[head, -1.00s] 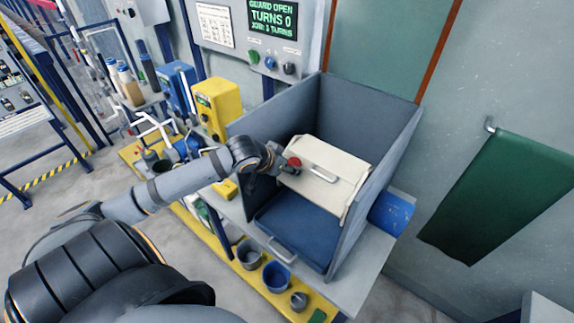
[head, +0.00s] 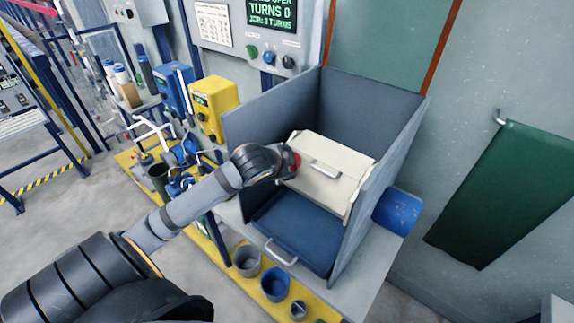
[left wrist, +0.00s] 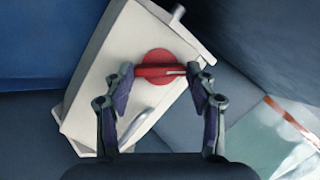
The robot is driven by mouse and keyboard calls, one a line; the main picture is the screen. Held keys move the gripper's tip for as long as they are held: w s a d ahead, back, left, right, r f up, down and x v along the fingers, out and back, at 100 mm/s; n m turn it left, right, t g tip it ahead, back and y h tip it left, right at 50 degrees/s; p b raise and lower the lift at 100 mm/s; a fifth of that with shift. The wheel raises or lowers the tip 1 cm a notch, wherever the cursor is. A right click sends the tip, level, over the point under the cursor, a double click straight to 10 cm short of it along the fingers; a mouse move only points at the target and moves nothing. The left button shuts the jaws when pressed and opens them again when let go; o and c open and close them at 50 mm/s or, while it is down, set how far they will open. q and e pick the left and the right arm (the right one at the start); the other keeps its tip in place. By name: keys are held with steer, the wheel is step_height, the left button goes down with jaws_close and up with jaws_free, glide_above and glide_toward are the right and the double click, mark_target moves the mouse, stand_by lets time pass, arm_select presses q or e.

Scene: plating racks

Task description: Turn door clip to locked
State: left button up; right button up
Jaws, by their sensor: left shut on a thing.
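The door clip is a red round knob with a bar across it; in the left wrist view the clip (left wrist: 158,66) sits on a cream box (left wrist: 108,65). In the head view the cream box (head: 335,165) stands inside a grey open-topped booth, and only a bit of the red clip (head: 296,161) shows beside my wrist. My left gripper (left wrist: 165,72) is shut on the clip's red bar, one finger at each end. In the head view my left gripper (head: 287,163) is largely hidden by its own wrist. My right gripper is in neither view.
The grey booth (head: 370,80) has tall walls around the box. A blue panel with a handle (head: 281,252) lies in front. A sign panel (head: 270,14) hangs above. Yellow (head: 214,102) and blue (head: 173,88) units stand left. Cups and buckets (head: 275,280) stand below.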

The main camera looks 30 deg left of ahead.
arm_select(q)
steer(key=m, duration=0.2)
steer(key=m+t+b, duration=0.1)
steer(key=m, duration=0.1)
steer(key=m+b, duration=0.1)
steer(key=m, duration=0.2)
steer(key=shift+s+f+t+y, duration=0.1)
steer(key=shift+f+t+y, duration=0.2)
steer(key=shift+y, duration=0.1)
stand_by(0.4)
steer(key=o, duration=1.2)
steer(key=shift+d, duration=0.1)
steer(key=shift+c, duration=0.2)
